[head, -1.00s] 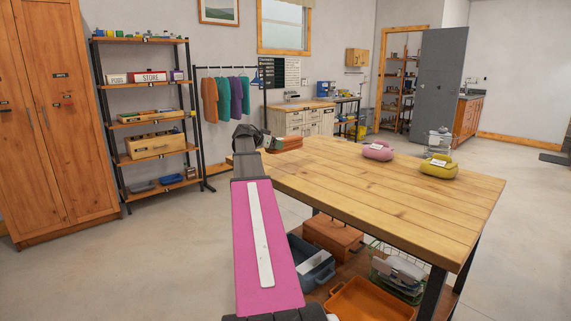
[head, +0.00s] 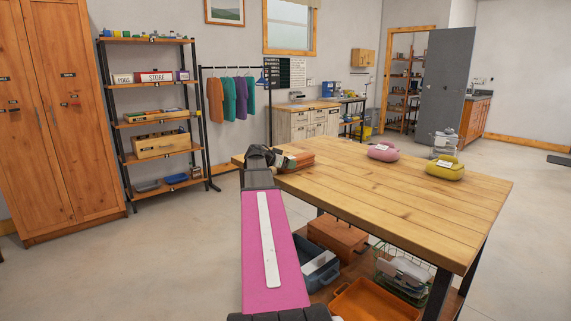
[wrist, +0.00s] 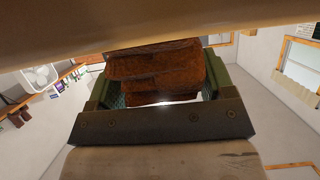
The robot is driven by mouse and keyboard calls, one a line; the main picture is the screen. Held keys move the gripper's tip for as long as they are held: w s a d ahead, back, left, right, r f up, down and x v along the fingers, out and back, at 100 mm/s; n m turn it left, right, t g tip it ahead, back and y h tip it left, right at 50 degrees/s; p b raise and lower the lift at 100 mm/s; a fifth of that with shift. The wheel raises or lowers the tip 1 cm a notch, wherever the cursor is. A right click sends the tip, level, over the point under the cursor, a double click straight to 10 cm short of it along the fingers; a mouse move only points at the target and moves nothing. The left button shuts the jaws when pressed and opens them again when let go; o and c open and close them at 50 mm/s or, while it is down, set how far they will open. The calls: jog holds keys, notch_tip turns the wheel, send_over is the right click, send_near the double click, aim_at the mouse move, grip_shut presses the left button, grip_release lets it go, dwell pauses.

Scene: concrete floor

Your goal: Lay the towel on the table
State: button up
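A rust-brown folded towel (head: 300,158) is at the far left corner of the wooden table (head: 400,205), at or just above its top; I cannot tell if it touches. My gripper (head: 289,160) is around it, reaching in from the left. In the wrist view the towel (wrist: 155,75) fills the space between the two green-sided fingers of my gripper (wrist: 160,90), which appear closed on its sides. A wooden surface lies close along the top of that view.
A pink folded bundle (head: 383,152) and a yellow one (head: 445,171), both labelled, sit towards the table's back right. The front and middle of the tabletop are clear. Below are an orange tray (head: 375,301), a blue bin (head: 313,268) and a brown case (head: 337,236).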

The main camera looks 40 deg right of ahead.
jog(key=shift+o, duration=0.6)
jog(key=shift+a, duration=0.1)
jog(key=v, duration=1.2)
jog(key=s+a+f+n+y, duration=0.1)
jog(key=a+f+n+y, duration=0.6)
jog(key=a+f, duration=1.15)
jog(key=s+a+f+n+y, duration=0.3)
jog(key=s+a+f+n, duration=0.2)
jog(key=a+f, duration=0.4)
jog(key=s+a+f+n+g+y, duration=0.1)
jog(key=s+a+f+n+y, duration=0.2)
jog(key=a+f, duration=0.7)
jog(key=s+a+n, duration=0.2)
jog(key=s, duration=0.2)
jog(key=shift+y, duration=0.3)
jog(key=shift+d+f, duration=0.1)
